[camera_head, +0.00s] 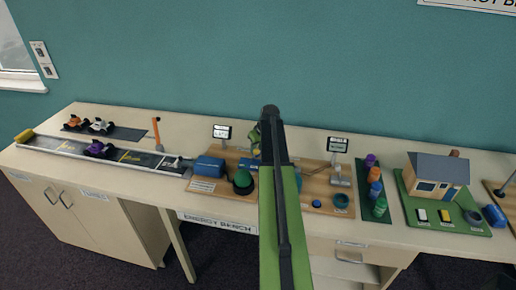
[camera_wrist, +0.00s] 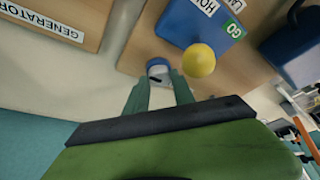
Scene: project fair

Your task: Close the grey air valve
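A small round grey-and-blue fitting with a dark mark or lever (camera_wrist: 157,70), which looks like the air valve, shows in the wrist view on the wooden board. My gripper (camera_wrist: 159,77) is open, with its two green fingers on either side of the fitting's near edge. I cannot tell whether they touch it, or how far its lever is turned. In the head view my arm covers the middle of the bench, and the valve cannot be made out there.
A yellow ball-shaped knob (camera_wrist: 198,60) and a labelled blue box (camera_wrist: 185,28) stand close beside the fingers. A board labelled GENERATOR (camera_wrist: 55,22) lies to the left in the wrist view. A green dome (camera_head: 243,182) and a toy track (camera_head: 65,147) are left of my arm.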

